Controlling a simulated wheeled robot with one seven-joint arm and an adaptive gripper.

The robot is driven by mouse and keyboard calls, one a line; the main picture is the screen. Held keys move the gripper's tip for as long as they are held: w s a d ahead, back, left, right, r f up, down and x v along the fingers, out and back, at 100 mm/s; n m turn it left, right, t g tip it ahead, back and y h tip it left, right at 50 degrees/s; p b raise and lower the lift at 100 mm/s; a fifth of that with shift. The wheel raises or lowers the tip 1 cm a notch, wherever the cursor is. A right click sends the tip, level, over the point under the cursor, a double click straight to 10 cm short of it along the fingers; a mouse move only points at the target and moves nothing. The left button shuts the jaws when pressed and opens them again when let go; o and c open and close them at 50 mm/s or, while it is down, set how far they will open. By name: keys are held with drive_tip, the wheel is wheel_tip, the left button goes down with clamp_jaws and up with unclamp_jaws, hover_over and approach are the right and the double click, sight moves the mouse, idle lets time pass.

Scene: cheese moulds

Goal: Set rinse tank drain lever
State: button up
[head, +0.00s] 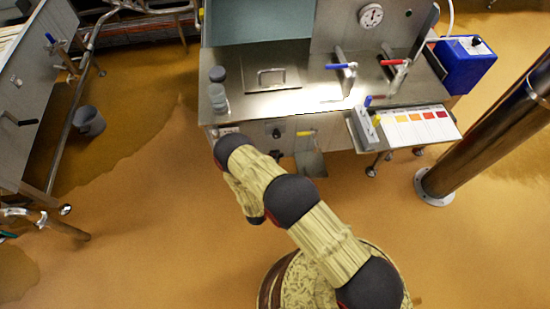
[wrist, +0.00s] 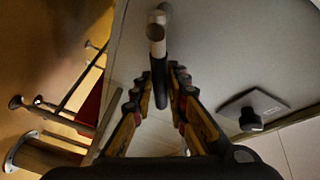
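The rinse tank (head: 235,121) is the steel bench unit at the top middle of the head view. In the wrist view a lever (wrist: 158,50), with a pale round end and a dark bar, stands out in front of a grey panel. My gripper (wrist: 161,75) has one finger on each side of the dark bar, and the fingertips close in on it. They look shut on it, though contact is hard to see. A yellow-handled lever (head: 305,133) also shows on the tank's front.
A black knob on a square plate (wrist: 251,112) is on the panel right of my gripper; another black knob (head: 276,132) shows on the tank front. A colour chart (head: 415,126) projects at right. A blue box (head: 467,65) and steel column (head: 490,125) stand further right. The near floor is open.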

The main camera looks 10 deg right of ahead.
clamp_jaws()
idle(0.5)
drive_tip(key=shift+d+f+m+g+y, duration=0.3)
drive_tip(key=shift+f+m+g, duration=0.3)
drive_tip(key=shift+m, duration=0.6)
drive_tip(key=shift+f+m+g+y, duration=0.3)
drive_tip(key=shift+f+m+y, duration=0.1)
drive_tip(key=shift+f+m, duration=0.65)
drive_tip(key=shift+o, duration=1)
unclamp_jaws()
drive_tip(key=shift+o, duration=0.2)
drive_tip(key=shift+r, duration=0.1)
drive_tip(key=v, duration=1.2)
